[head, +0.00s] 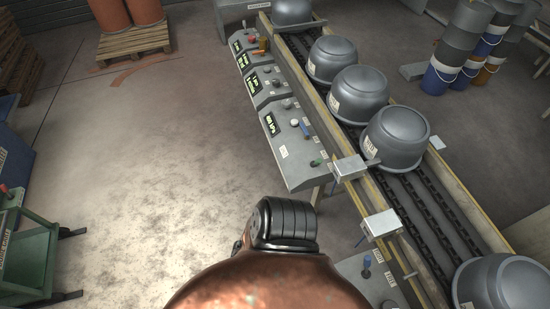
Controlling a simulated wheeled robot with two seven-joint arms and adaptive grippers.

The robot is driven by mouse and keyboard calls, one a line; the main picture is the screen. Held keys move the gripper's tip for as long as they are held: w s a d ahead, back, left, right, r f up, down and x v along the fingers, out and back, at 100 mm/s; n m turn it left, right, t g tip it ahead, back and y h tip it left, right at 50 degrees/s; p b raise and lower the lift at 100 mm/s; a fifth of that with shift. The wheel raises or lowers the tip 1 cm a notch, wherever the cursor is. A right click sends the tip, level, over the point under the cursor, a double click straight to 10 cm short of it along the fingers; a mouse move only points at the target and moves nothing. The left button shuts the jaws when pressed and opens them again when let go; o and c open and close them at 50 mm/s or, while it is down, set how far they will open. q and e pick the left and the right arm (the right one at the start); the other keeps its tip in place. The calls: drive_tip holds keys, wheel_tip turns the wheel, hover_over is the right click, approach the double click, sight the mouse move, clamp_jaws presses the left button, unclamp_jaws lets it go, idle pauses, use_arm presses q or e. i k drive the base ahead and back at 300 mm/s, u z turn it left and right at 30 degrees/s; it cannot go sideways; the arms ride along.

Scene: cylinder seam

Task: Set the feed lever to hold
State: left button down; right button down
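A small control box (352,270) stands at the near end of the conveyor, at the bottom edge of the head view. A second blue handle (305,130) is on the long sloped console (290,155) farther up. I cannot tell from the labels which one is the feed lever, or its setting. Neither of my grippers shows in the head view.
A conveyor (415,205) carries several grey pots (395,138) along the right. A copper-coloured rounded part with a black ribbed piece hides the bottom centre. A green cart (28,255) stands at left, a pallet (135,42) at the back. Floor (150,150) between is clear.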

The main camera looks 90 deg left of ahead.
sight(318, 162)
drive_tip(key=u, duration=0.75)
drive_tip(key=k, duration=1)
drive_tip(key=u, duration=1.6)
drive_tip(key=i, duration=0.5)
drive_tip(key=u, duration=0.05)
